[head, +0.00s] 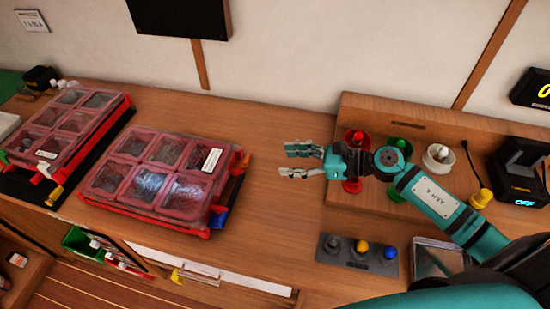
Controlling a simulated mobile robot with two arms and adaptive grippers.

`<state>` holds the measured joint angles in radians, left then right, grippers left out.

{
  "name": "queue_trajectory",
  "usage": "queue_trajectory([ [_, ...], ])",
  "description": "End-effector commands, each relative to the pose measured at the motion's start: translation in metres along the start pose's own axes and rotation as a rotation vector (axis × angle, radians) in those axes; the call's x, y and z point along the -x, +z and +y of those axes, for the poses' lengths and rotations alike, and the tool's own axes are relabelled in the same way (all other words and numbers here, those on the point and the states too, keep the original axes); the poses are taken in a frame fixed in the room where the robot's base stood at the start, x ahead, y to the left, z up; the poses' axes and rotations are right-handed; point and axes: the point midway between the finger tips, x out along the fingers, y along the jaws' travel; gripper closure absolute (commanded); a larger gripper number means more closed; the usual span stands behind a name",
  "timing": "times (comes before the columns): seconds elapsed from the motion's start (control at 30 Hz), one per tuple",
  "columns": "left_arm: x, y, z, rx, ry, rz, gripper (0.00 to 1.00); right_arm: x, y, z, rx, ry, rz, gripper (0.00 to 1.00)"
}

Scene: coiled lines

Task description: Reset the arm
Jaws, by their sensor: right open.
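My right arm comes in from the lower right in the head view, teal and dark with a label plate reading "ARM A". Its right gripper (300,160) is open and empty, with its fingers pointing left. It hovers over the wooden bench, just left of the red and green spools, and partly covers them from view. My left gripper does not show.
Two red compartment cases (160,179) (66,124) with clear lids stand on the left of the wooden bench (262,215). A grey block with knobs (356,254), a metal tray (437,260), a green spool (400,145) and a white roll (438,157) are near the arm. The bench between right case and gripper is clear.

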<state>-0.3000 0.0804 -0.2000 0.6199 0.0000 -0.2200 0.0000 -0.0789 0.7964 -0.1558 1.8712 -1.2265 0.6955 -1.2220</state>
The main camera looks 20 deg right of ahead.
Motion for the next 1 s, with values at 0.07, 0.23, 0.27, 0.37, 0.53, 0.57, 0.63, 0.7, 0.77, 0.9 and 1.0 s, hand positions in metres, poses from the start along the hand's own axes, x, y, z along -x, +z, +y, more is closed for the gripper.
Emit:
queue_trajectory([
  [0.07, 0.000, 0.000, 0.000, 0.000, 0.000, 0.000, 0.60, 0.005, 0.000, 0.001, 0.000, 0.001, 0.000, 0.48],
  [0.23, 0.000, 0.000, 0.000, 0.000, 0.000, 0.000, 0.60, 0.008, 0.000, 0.000, 0.001, 0.001, 0.000, 0.48],
  [0.27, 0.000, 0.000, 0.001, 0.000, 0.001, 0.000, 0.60, 0.008, 0.000, 0.000, 0.001, 0.001, 0.000, 0.48],
  [0.37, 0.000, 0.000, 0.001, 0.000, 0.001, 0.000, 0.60, 0.007, 0.000, 0.000, 0.001, 0.001, 0.000, 0.48],
  [0.53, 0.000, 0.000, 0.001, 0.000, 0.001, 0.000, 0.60, 0.007, 0.000, 0.000, 0.001, 0.001, 0.000, 0.48],
  [0.57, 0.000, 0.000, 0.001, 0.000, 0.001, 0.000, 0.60, 0.007, 0.000, 0.000, 0.001, 0.001, 0.000, 0.48],
  [0.63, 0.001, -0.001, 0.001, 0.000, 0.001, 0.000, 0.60, 0.007, 0.001, 0.000, 0.001, 0.000, 0.000, 0.48],
  [0.7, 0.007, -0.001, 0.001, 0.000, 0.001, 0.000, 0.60, 0.009, 0.007, 0.000, 0.001, 0.000, -0.001, 0.48],
  [0.77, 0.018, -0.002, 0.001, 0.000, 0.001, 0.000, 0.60, 0.011, 0.018, 0.000, 0.001, 0.000, -0.001, 0.48],
  [0.9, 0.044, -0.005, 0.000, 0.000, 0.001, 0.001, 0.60, 0.018, 0.043, 0.000, 0.001, 0.000, -0.001, 0.48],
  [1.0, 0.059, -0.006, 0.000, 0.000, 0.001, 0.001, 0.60, 0.021, 0.058, 0.000, 0.001, 0.000, 0.000, 0.48],
])
